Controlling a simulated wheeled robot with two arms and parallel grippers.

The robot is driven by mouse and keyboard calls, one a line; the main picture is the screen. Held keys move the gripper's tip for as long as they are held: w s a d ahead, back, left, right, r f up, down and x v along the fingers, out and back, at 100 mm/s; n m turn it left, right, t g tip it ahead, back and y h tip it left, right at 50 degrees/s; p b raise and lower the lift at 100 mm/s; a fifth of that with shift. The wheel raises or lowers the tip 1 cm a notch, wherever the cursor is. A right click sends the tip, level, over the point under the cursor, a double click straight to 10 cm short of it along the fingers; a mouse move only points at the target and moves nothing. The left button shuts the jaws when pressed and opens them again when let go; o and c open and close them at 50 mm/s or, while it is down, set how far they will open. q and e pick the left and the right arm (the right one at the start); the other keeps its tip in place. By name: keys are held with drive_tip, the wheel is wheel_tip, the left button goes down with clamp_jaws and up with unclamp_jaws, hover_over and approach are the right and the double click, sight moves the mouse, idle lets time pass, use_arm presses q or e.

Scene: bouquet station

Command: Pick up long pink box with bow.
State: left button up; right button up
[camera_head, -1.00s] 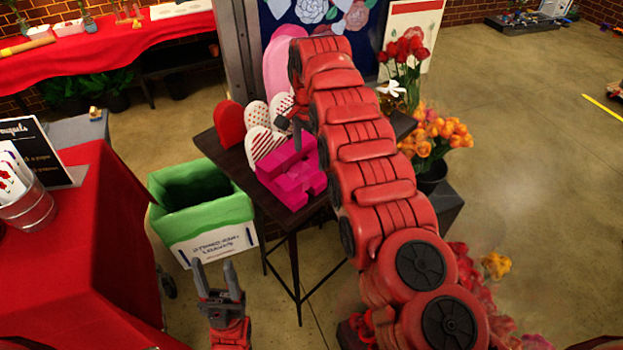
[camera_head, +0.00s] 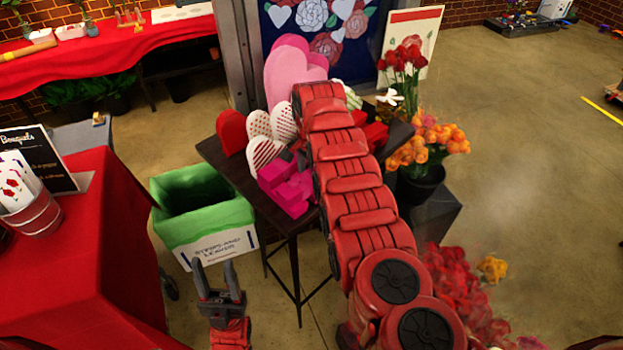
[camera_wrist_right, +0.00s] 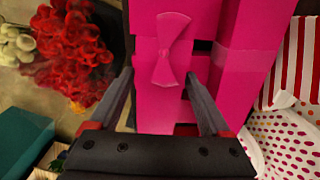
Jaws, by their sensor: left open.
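The long pink box with a bow (camera_wrist_right: 160,95) fills the middle of the right wrist view, its pink bow on the face towards the camera. My right gripper (camera_wrist_right: 160,74) has one finger along each side of this box; whether the fingers press on it is unclear. In the head view the pink boxes (camera_head: 287,188) are at the front of the dark table, and my right arm hides part of them and the right gripper's fingers. My left gripper (camera_head: 218,277) is open and empty, low in front of the table, apart from the boxes.
Another pink box (camera_wrist_right: 248,50) is close beside the right finger. Heart-shaped boxes (camera_head: 258,122) stand behind on the dark table (camera_head: 222,158). A green-lined bin (camera_head: 205,232) stands left of it. Flowers in a black pot (camera_head: 422,185) stand to the right.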

clamp_jaws()
drive_tip(key=shift+r, duration=0.1)
